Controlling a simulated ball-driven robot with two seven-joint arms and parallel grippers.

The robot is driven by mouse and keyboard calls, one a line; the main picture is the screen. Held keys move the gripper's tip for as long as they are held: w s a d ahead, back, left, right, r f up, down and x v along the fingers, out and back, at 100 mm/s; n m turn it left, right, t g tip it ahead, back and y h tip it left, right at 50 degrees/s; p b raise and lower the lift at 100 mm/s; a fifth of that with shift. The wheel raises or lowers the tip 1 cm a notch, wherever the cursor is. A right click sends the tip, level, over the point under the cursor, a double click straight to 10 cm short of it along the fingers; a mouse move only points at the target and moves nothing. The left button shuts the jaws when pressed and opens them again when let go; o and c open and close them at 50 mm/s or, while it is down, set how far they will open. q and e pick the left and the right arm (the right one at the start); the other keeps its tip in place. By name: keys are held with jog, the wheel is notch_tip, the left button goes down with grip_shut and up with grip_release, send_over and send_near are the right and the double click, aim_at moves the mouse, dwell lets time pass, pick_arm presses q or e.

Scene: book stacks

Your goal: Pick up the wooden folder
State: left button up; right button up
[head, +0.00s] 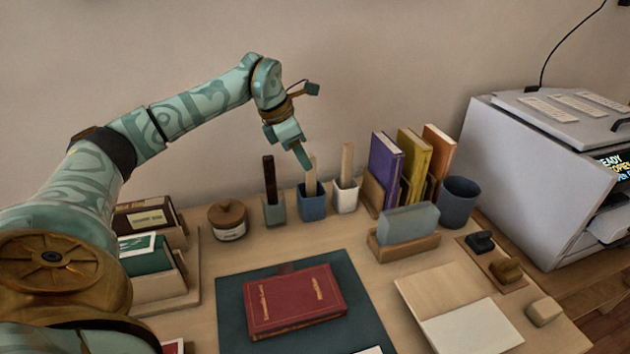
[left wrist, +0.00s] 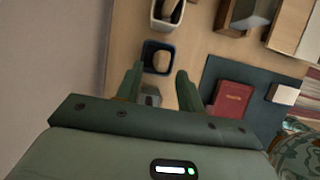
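Three slim upright slats stand in small cups; I cannot tell for sure which is the wooden folder. A pale wood slat (head: 311,173) is in the blue cup (head: 312,208), a tan one (head: 347,163) in the white cup (head: 345,198), and a dark brown one (head: 268,172) in the grey-green cup (head: 274,213). My left gripper (head: 304,160) points down by the top of the pale slat. In the left wrist view its fingers (left wrist: 160,88) are spread apart with nothing clearly between them; the blue cup (left wrist: 157,57) lies beyond. My right gripper is out of view.
A red book (head: 293,300) lies on a dark mat (head: 232,310). Upright books (head: 410,168), a dark cup (head: 459,202) and a grey block on a wooden stand (head: 405,245) are right. A lidded jar (head: 228,221) is left; a printer (head: 545,165) fills the far right.

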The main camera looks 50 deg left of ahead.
aim_at(316, 178)
pick_arm(q)
jog(key=b+x, duration=0.3)
jog(key=x, duration=0.4)
jog(key=shift+w+d, duration=0.1)
jog(key=shift+w, duration=0.15)
jog(key=shift+r, duration=0.1)
grip_shut()
